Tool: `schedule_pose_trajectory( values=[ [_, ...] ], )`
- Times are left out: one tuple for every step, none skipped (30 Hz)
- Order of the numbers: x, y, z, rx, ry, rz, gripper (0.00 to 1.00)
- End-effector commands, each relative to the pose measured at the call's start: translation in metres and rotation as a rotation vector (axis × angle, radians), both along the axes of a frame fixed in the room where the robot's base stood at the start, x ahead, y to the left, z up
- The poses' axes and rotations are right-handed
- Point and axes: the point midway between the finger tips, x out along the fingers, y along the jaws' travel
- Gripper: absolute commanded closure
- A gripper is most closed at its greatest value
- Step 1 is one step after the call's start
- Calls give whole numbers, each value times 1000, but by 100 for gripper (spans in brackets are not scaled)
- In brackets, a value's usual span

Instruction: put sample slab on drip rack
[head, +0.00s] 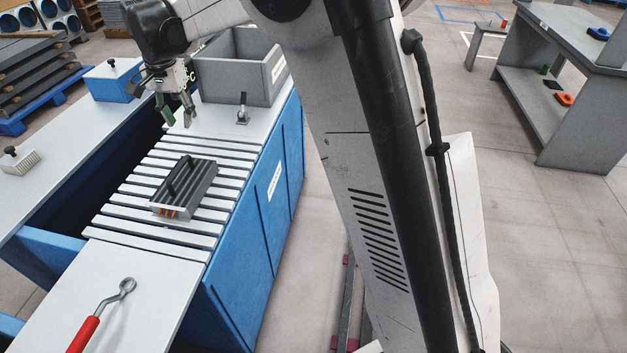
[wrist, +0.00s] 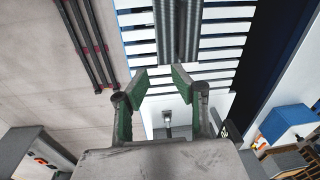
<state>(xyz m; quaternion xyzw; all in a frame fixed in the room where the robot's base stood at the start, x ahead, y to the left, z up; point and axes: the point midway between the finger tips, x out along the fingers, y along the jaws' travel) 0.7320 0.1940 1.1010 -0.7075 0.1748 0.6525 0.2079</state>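A dark grey ribbed slab with a raised bar handle and orange tube ends (head: 183,190), which I take for the sample slab, lies on a white slatted rack (head: 145,232), apparently the drip rack. Part of the slab also shows at the top of the wrist view (wrist: 178,35), over the slats (wrist: 228,41). My gripper (head: 177,114) is beyond the slab's far end, above the rack's far side. In the wrist view my gripper (wrist: 161,78) has its green-padded fingers apart with nothing between them.
A grey open bin (head: 228,85) and a small upright clamp (head: 242,110) stand behind the slats. A red-handled tool (head: 95,322) lies on the near plate.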

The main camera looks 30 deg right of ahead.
Motion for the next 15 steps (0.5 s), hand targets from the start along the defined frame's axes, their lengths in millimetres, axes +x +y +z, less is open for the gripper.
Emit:
schedule_pose_trajectory(
  values=[
    [-12, -11, 12, 2, -18, 15, 76],
    [-19, -17, 17, 3, -28, 27, 76],
    [-27, -25, 25, 4, -44, 40, 76],
    [-34, -31, 30, 5, -55, 53, 76],
    [-41, -36, 35, 4, -66, 64, 76],
    [-50, -43, 41, 4, -83, 80, 76],
    [-58, -49, 46, 4, -92, 90, 76],
    [-65, -55, 50, 3, -105, 101, 76],
    [-75, -62, 55, 1, -120, 117, 76],
    [-83, -67, 59, 1, -131, 127, 76],
    [-90, -72, 62, -1, -144, 140, 76],
    [-101, -79, 66, -3, -158, 155, 76],
    [-109, -84, 69, -6, -170, 164, 76],
    [-117, -89, 72, -8, -182, 177, 76],
    [-127, -95, 75, -11, -197, 191, 76]
  ],
)
